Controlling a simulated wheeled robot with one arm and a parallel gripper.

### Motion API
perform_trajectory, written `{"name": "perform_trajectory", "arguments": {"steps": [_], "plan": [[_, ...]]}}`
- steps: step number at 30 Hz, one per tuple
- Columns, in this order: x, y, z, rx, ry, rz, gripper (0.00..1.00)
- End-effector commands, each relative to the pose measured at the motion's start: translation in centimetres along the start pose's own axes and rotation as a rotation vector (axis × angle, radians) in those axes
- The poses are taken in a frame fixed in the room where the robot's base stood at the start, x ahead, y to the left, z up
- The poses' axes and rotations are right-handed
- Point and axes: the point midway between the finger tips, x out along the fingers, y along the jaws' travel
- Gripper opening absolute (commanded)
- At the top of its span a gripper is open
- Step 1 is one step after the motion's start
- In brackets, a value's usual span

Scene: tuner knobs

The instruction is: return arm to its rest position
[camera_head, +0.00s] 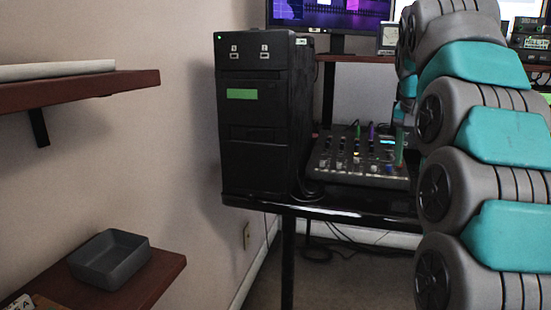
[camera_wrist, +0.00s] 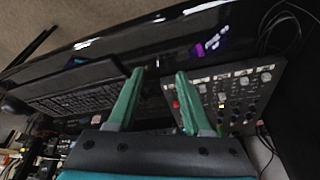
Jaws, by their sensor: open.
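My gripper (camera_wrist: 160,73) shows in the wrist view with its two green fingers apart and nothing between them. It is above the black desk, with its fingertips pointing toward the desk's edge. The dark mixer (camera_wrist: 240,92) with its knobs is to the right of the fingers, and the right finger overlaps its left side in the picture. I cannot tell the gap between them. In the head view the mixer (camera_head: 357,165) stands on the desk, left of my grey and teal arm (camera_head: 490,150). The arm fills the right side and hides most of the gripper.
A black computer tower (camera_head: 265,120) stands left of the mixer on the black desk (camera_head: 330,208). A keyboard (camera_wrist: 75,97) lies left of the fingers. A monitor (camera_head: 330,14) is behind. Two wall shelves are at the left, the lower one (camera_head: 150,275) holding a grey tray (camera_head: 110,262).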

Motion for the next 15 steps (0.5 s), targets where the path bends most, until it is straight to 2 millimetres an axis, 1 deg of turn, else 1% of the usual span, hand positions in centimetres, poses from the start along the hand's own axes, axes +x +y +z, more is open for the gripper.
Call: {"name": "perform_trajectory", "arguments": {"steps": [5,8,11,15], "plan": [[0.6,-0.1,2.4,-0.067,-0.031,0.003,0.50],[1.2,-0.1,4.3,-0.116,-0.058,0.007,0.50],[2.0,0.1,7.0,-0.180,-0.088,0.007,0.50],[3.5,0.7,11.5,-0.275,-0.142,0.008,0.50]]}}
